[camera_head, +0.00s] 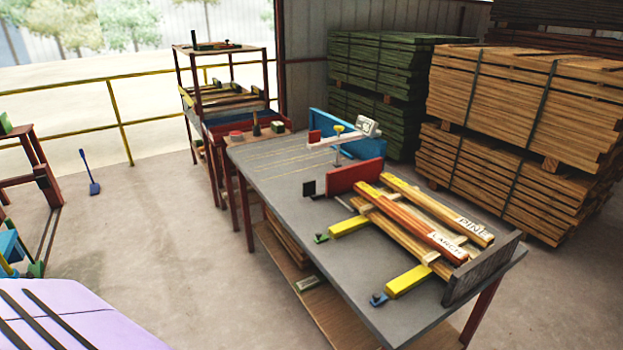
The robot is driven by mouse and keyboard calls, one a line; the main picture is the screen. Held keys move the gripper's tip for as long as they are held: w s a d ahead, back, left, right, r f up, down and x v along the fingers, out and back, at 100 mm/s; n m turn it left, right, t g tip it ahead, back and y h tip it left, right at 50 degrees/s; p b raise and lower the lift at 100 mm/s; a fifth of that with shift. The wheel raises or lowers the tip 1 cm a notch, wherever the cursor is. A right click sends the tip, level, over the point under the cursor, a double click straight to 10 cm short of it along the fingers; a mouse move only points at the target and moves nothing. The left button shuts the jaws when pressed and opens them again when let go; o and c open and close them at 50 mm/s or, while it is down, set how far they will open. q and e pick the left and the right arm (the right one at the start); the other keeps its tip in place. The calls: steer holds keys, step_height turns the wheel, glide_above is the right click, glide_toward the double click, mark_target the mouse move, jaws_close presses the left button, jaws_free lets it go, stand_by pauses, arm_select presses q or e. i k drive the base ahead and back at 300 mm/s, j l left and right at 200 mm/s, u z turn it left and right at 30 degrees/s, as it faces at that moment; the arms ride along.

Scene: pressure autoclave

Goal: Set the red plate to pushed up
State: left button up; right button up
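The red plate (356,176) stands on edge on the grey work table (270,170), near its middle. Its left end is beside a small black block (309,188). The plate is just behind the upper ends of several wooden bars, one labelled LARCH (425,233) and one labelled PINE (440,211). I cannot tell whether the plate touches the bars. Neither of my grippers is in view.
A blue panel (345,137) and a pale arm with a white dial box (368,126) stand behind the plate. Two yellow blocks (408,281) and a dark grey end board (483,268) are on the table. Timber stacks (520,100) fill the right; the left floor is mostly clear.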

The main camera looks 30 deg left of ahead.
mark_target(341, 180)
steer(key=i+j+z, duration=0.15)
steer(key=j, duration=0.55)
steer(key=i+j+z, duration=0.2)
steer(key=j, duration=0.5)
steer(key=j+z, duration=0.15)
steer(key=j, duration=0.55)
